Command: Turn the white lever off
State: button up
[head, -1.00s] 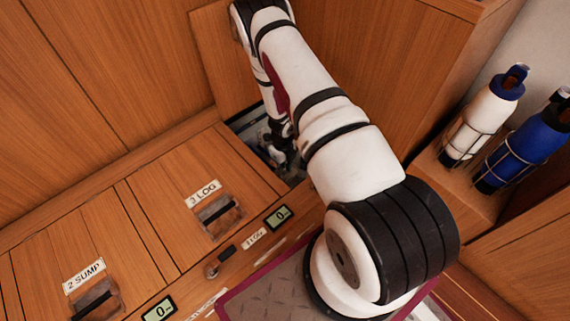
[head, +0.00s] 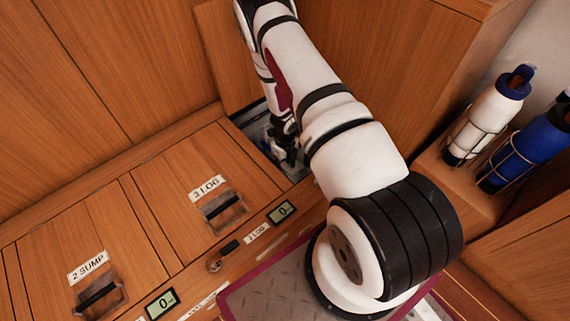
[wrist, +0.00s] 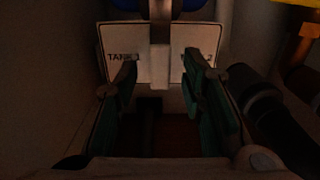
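In the wrist view a pale upright bar (wrist: 160,45), which looks like the white lever, hangs from the top in front of a white plate (wrist: 125,62) lettered "TANK" on its left. My gripper (wrist: 160,66) is open, its two green-padded fingers standing apart on either side of the bar's lower end. I cannot tell whether a finger touches it. In the head view my gripper (head: 287,140) is down inside an open floor compartment, partly hidden by my arm. The lever cannot be made out there.
A blue part (wrist: 185,5) sits at the top of the wrist view. A black cylindrical fitting (wrist: 262,108) and an orange part (wrist: 308,35) are at right. The compartment is dark and narrow. Closed wooden hatches (head: 150,220) lie left; bottles (head: 490,115) stand right.

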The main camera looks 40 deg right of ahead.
aim_at(285, 167)
notch_tip(285, 167, up, 12)
dwell(0.6)
dwell(0.5)
